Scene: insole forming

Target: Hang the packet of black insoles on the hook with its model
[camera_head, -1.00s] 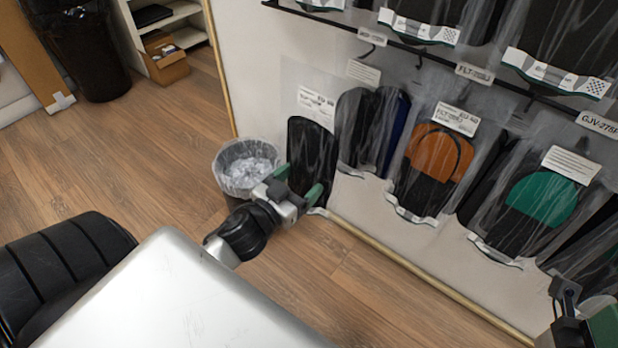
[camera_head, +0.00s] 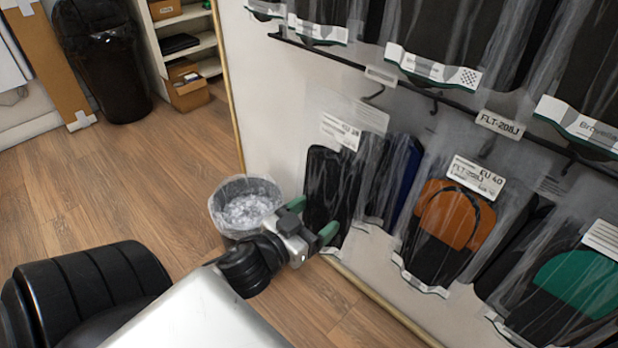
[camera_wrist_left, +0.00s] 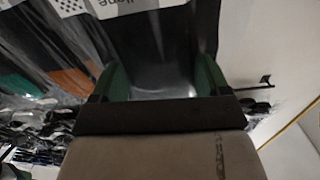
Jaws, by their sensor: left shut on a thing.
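My left gripper (camera_head: 312,219) is shut on the lower part of a clear packet with a black insole (camera_head: 322,185) and a white label. The packet hangs upright in front of the wall, left of the lower rack's other packets. Its clear top is just below and left of a dark hook (camera_head: 375,95) under a small rail label (camera_head: 380,76); I cannot tell whether they touch. In the left wrist view, the green fingers (camera_wrist_left: 163,82) close on the packet's plastic edge. The rail label's text is too small to read. My right gripper is out of view.
Another hook (camera_head: 433,104) is further right. An orange-and-black insole packet (camera_head: 452,215) hangs below the FLT-208J label (camera_head: 499,124), with a green one (camera_head: 578,280) further right. A bin (camera_head: 245,205) stands on the floor behind my left gripper.

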